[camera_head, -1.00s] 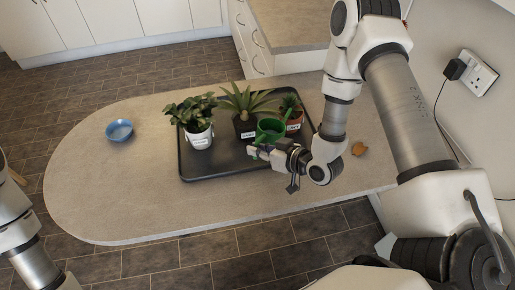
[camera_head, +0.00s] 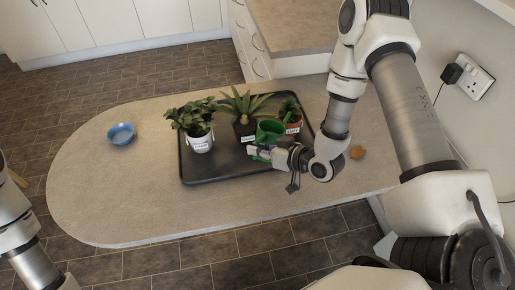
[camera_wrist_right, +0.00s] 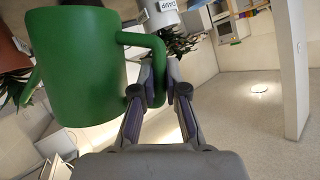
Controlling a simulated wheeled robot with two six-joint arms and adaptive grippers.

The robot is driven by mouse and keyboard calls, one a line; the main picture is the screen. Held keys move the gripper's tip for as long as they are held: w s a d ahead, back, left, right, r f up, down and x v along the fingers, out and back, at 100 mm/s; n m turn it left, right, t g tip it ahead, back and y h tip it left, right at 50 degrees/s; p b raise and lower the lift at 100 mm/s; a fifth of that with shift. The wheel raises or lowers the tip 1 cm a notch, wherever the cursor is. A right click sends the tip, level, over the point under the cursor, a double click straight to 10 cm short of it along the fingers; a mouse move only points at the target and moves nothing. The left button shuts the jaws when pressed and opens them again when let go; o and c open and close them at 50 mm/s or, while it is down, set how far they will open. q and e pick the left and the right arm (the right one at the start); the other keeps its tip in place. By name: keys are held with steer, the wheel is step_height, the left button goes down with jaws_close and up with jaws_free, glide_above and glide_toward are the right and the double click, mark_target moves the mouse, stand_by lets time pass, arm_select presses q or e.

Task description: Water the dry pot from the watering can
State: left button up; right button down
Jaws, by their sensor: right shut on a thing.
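The green watering can (camera_head: 268,132) is held by its handle in my right gripper (camera_head: 262,151), above the tray. Its spout points toward the terracotta pot (camera_head: 294,127) at the right. In the right wrist view the can (camera_wrist_right: 75,68) fills the left side, and the right gripper (camera_wrist_right: 158,85) is shut on its handle. A white pot (camera_head: 200,143) with a leafy plant stands at the left. A dark pot (camera_head: 243,131) with a spiky plant stands in the middle, partly behind the can. All three pots carry labels; one reads DAMP in the wrist view. My left gripper is out of view.
The pots stand on a black tray (camera_head: 215,173) on a rounded grey counter (camera_head: 100,200). A blue bowl (camera_head: 121,134) is at the left and a small orange-brown item (camera_head: 357,152) at the right. The counter's left half is mostly clear.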

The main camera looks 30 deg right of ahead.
steer(key=shift+d+r+p, duration=0.1)
steer(key=shift+r+p, duration=0.3)
steer(key=shift+r, duration=0.2)
steer(key=shift+w, duration=0.1)
steer(key=shift+d+r+m+y+p, duration=0.15)
steer(key=shift+r+m+y+p, duration=0.2)
steer(key=shift+r+p, duration=0.3)
steer(key=f+n+b, duration=0.1)
steer(key=f+b, duration=0.2)
steer(key=f+n+h+b, duration=0.1)
steer(key=f+b, duration=0.2)
steer(key=f+n+t+h+b, duration=0.1)
steer(key=f+b, duration=0.2)
steer(key=b, duration=0.1)
steer(key=shift+a+f, duration=0.3)
steer(key=shift+f, duration=0.05)
steer(key=shift+r, duration=0.15)
steer(key=shift+h, duration=0.25)
step_height(320, 180, up, 5)
steer(key=p, duration=0.4)
stand_by(1.4)
